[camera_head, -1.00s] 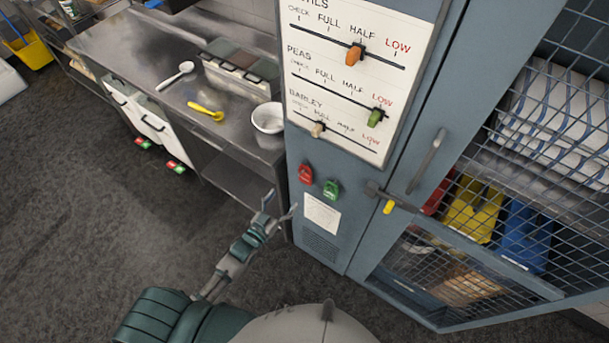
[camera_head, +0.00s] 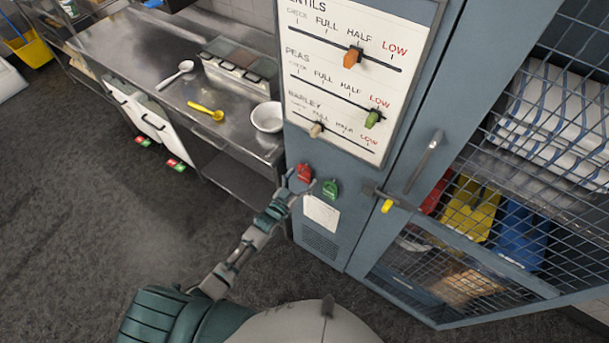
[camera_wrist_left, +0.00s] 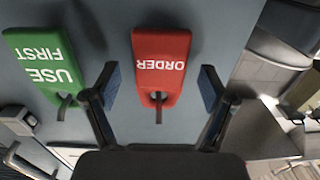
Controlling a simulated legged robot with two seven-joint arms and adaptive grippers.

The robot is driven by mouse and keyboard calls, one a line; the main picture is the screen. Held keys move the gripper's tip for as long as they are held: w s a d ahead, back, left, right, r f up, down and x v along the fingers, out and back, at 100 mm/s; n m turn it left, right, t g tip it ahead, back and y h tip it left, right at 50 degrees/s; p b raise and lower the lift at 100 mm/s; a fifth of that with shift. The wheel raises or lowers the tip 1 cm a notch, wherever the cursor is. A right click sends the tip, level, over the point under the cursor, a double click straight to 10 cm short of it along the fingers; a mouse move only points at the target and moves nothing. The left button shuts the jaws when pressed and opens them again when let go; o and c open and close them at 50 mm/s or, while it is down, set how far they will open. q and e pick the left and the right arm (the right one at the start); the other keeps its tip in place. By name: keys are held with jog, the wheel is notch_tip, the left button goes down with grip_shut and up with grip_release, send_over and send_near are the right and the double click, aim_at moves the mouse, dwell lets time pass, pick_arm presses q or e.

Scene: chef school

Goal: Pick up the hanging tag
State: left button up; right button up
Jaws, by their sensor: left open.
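A red tag (camera_head: 304,172) hangs on the front of the blue-grey cabinet. In the left wrist view the red tag (camera_wrist_left: 160,62) reads ORDER, upside down, with a hook at its slotted end. A green tag (camera_head: 330,188) hangs to its right; in the left wrist view the green tag (camera_wrist_left: 45,62) reads USE FIRST. My left gripper (camera_head: 300,181) is open just below the red tag. In the left wrist view its fingers (camera_wrist_left: 158,82) stand on either side of the red tag's slotted end, with gaps on both sides. My right gripper is not in view.
A slider board (camera_head: 345,75) is above the tags, a paper label (camera_head: 321,213) below them. A yellow-tipped latch (camera_head: 387,205) and mesh door (camera_head: 480,262) are to the right. A steel counter (camera_head: 150,60) with a white bowl (camera_head: 267,117) is at left.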

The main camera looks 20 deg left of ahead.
pick_arm(q)
jog(key=c, duration=1.1)
jog(key=shift+r, duration=0.1)
jog(key=shift+r, duration=0.2)
jog(key=v, duration=0.6)
jog(key=b+v, duration=0.1)
jog(key=v, duration=0.5)
jog(key=r+b+v, duration=0.1)
jog(key=v, duration=0.5)
jog(key=shift+s+a, duration=0.1)
